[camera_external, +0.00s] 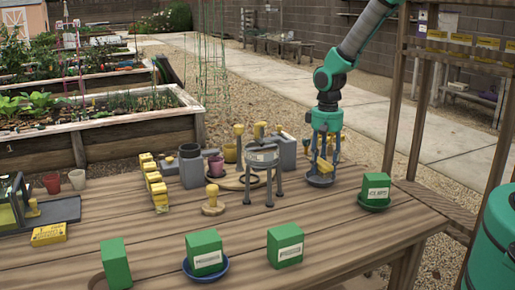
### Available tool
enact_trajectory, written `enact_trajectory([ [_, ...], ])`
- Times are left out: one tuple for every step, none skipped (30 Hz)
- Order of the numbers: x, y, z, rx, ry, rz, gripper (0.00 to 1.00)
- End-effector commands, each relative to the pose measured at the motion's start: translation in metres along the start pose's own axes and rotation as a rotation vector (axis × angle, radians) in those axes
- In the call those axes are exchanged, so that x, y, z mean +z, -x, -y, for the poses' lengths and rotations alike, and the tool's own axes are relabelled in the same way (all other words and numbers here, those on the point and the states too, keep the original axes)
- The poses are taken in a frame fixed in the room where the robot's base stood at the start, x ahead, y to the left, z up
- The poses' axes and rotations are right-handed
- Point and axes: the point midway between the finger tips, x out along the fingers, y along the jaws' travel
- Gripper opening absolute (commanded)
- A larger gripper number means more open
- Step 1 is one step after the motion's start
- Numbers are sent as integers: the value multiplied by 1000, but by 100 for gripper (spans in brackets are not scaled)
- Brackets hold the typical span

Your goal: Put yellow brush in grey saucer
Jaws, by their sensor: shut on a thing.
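My gripper (323,160) points straight down near the back right of the wooden table. It is shut on the yellow brush (324,167), whose yellow part shows low between the fingers. The grey saucer (319,182) is directly below the gripper, and the brush is at or just above its rim. I cannot tell whether the brush touches the saucer. The fingers hide part of the brush.
A grey three-legged stand (262,158) is close on the left. A green box (376,188) in a green saucer (373,207) is on the right. More green boxes (285,244) stand along the front, one in a blue saucer (205,272). Yellow blocks (155,183) are farther left.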

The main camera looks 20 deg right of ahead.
Motion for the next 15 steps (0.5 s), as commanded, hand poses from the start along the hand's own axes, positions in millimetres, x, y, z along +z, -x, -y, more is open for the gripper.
enact_trajectory([
  [0,0,0,0,0,0,17],
  [0,-1,0,0,0,0,17],
  [0,-2,0,0,0,0,17],
  [0,-3,0,0,0,0,17],
  [0,-4,0,0,0,0,17],
  [0,-4,0,0,0,0,17],
  [0,-5,0,0,0,0,17],
  [0,-6,0,0,0,0,17],
  [0,-7,0,0,0,0,17],
  [0,-7,0,0,0,0,17],
  [0,-8,0,0,0,0,17],
  [0,-9,0,0,0,0,17],
  [0,-10,0,0,0,0,17],
  [0,-10,0,0,0,0,17],
  [0,-11,0,0,0,0,17],
])
